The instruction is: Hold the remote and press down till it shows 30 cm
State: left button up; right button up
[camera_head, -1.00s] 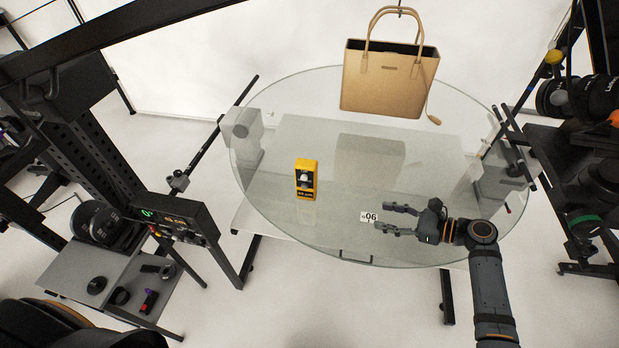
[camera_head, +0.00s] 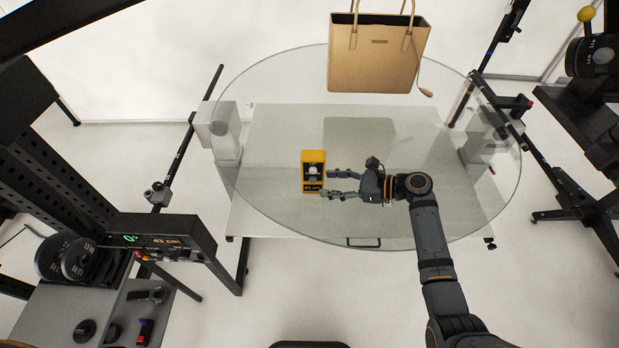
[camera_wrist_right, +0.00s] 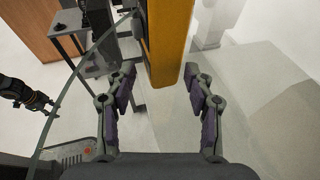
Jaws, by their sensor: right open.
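The yellow remote (camera_head: 314,172) stands on the round glass turntable (camera_head: 250,215), left of its middle. It has a dark face with a pale round control and a small readout too small to read surely. My right gripper (camera_head: 331,183) is open, with its fingertips at the remote's right side. In the right wrist view, the remote's yellow side (camera_wrist_right: 170,45) rises between and just beyond the spread fingers (camera_wrist_right: 163,85). A dark console (camera_head: 165,238) at left shows a green figure and an amber "cm" reading, perhaps 45. My left gripper (camera_wrist_right: 45,106) shows small in the wrist view.
A tan handbag (camera_head: 376,58) hangs above the turntable's far side. A grey shelf (camera_head: 60,310) with small dark items stands at lower left. Camera stands and dark rigs flank both sides. The glass around the remote is mostly clear.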

aim_at(317, 183)
jog(key=x, duration=0.3)
jog(key=shift+r, duration=0.1)
jog(key=shift+w+a+f, duration=0.2)
jog(key=shift+a+f, duration=0.05)
jog(key=shift+a, duration=0.25)
jog(key=shift+w+a+f, duration=0.1)
jog(key=shift+a+f, duration=0.05)
jog(key=shift+a, duration=0.3)
pick_arm(q)
jog(key=shift+w+f, duration=0.25)
jog(key=shift+f, duration=0.05)
pick_arm(e)
jog(key=shift+d, duration=0.1)
jog(key=shift+c, duration=0.4)
pick_arm(q)
jog(key=shift+a, duration=0.3)
pick_arm(e)
jog(key=c, duration=0.6)
